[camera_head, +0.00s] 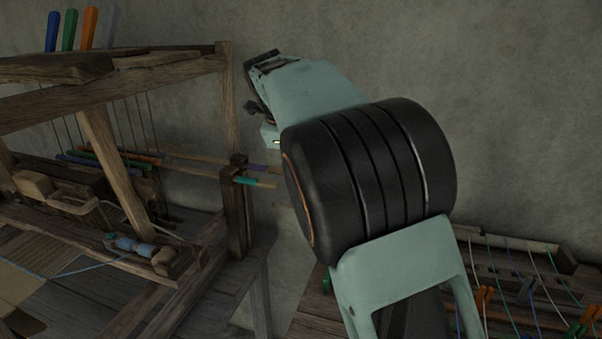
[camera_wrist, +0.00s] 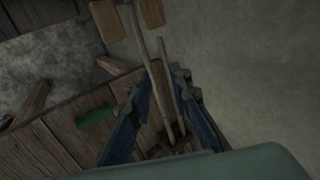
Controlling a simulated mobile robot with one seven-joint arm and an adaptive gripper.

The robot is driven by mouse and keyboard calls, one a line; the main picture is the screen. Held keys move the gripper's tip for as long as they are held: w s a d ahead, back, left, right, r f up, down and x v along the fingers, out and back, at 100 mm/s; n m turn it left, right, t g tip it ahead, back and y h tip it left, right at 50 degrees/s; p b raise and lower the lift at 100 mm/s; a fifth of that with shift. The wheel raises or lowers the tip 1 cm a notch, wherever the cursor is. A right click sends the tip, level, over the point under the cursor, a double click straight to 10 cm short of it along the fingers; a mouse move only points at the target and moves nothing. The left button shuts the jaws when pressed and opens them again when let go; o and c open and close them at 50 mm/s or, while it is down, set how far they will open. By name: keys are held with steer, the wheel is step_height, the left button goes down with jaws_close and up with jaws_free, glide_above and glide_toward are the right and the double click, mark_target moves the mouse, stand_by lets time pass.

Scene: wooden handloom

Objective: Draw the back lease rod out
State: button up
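In the wrist view, two thin rods (camera_wrist: 159,88) show between the blue finger linkages, running lengthwise. I cannot tell their distance from the fingers, and no contact is clear. My arm hides anything behind it.
The wooden loom frame (camera_head: 231,110) fills the left, with several coloured handles on top. A wooden rack with strung cords and orange and green clips (camera_head: 484,297) stands at lower right. Bare wall (camera_head: 480,50) lies behind, and the space above the rods looks free.

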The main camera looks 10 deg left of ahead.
steer(key=v, duration=0.3)
steer(key=shift+s+r, duration=0.2)
steer(key=shift+r, duration=0.05)
steer(key=shift+c, duration=0.3)
